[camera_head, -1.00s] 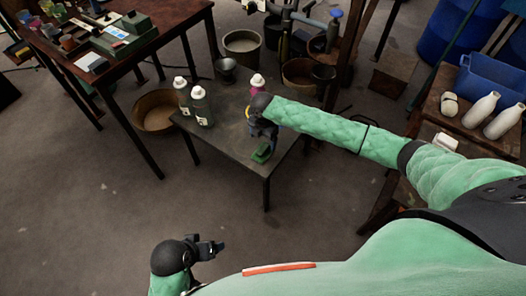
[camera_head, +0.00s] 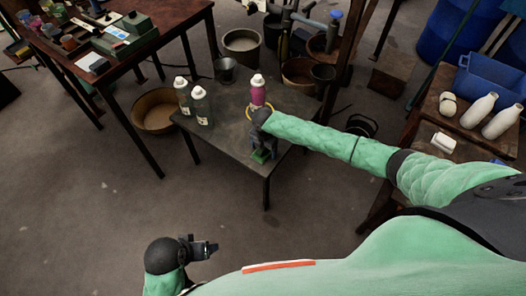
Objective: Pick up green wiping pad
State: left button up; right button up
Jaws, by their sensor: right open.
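The green wiping pad (camera_head: 260,156) lies on the small dark table (camera_head: 228,146) near its front edge. My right gripper (camera_head: 262,150) points down over the pad from above, with its fingers close to or around it. The fingers are small here and partly hide the pad, so I cannot tell whether they touch it. The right gripper is open. My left gripper (camera_head: 208,248) is at the lower left, over the floor and well away from the table. Its fingers are too small and dark to tell their opening.
A pink bottle (camera_head: 257,90) stands behind my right wrist, near a yellow ring (camera_head: 248,113). Buckets (camera_head: 242,44) stand behind the table. The floor in front is clear.

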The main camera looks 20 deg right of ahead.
jog(key=c, duration=1.2)
jog(key=shift+o, duration=0.2)
jog(key=shift+r, duration=0.45)
notch_tip(320, 180, up, 3)
jog(key=shift+f+b, duration=0.1)
jog(key=shift+b, duration=0.3)
pick_arm(q)
jog(key=shift+t+h, duration=0.4)
jog(key=shift+w+d+f+b, duration=0.25)
jog(key=shift+d+f+b, duration=0.1)
jog(key=shift+d+f, duration=0.4)
jog(key=shift+w+d+f+b, duration=0.25)
jog(key=shift+d+f+b, duration=0.05)
jog(key=shift+d+f, duration=0.45)
pick_arm(e)
jog(key=s+d+r, duration=0.5)
jog(key=d+r, duration=0.2)
jog(key=d, duration=0.3)
jog(key=shift+s+r, duration=0.15)
jog(key=shift+s, duration=0.2)
jog(key=shift+d, duration=0.1)
